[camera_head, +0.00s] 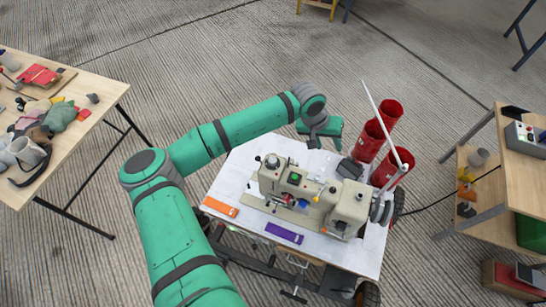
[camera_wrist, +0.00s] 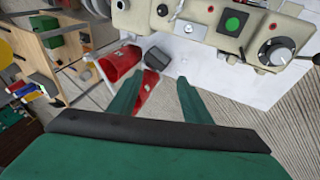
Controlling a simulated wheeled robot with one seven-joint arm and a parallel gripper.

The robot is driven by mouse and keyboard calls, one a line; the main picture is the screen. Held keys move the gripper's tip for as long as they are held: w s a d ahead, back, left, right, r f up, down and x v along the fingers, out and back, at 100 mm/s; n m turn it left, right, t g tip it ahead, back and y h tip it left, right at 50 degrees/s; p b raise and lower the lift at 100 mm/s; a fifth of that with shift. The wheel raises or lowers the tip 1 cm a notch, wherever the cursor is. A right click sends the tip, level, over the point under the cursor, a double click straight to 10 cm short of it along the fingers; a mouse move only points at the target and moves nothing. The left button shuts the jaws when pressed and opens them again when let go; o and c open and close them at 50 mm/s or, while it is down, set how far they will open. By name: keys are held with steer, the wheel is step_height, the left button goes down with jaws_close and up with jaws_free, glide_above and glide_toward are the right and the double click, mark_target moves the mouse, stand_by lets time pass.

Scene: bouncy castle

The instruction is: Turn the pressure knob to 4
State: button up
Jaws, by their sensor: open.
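In the head view the knob (camera_head: 271,160) sits on the left end of the machine (camera_head: 318,200). Its numbers are too small to read. My gripper (camera_wrist: 158,84) is open with nothing between its green fingers. In the head view my gripper (camera_head: 318,132) hangs behind the machine, right of the knob and apart from it.
The machine stands on a white table (camera_head: 235,178) with an orange strip (camera_head: 220,207) and a purple strip (camera_head: 284,233). Red cylinders (camera_head: 370,140) and a pale rod (camera_head: 378,115) stand at its right. A cluttered table (camera_head: 90,88) is far left, and a wooden shelf (camera_head: 520,175) is right.

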mark_target(273, 159)
steer(key=w+a+n+g+y, duration=0.15)
steer(key=a+y, duration=0.25)
steer(key=a, duration=1.4)
steer(key=shift+n, duration=0.35)
step_height(273, 159, down, 10)
steer(key=shift+s+f, duration=0.1)
steer(key=shift+f, duration=0.1)
steer(key=shift+d, duration=0.1)
steer(key=c, duration=1)
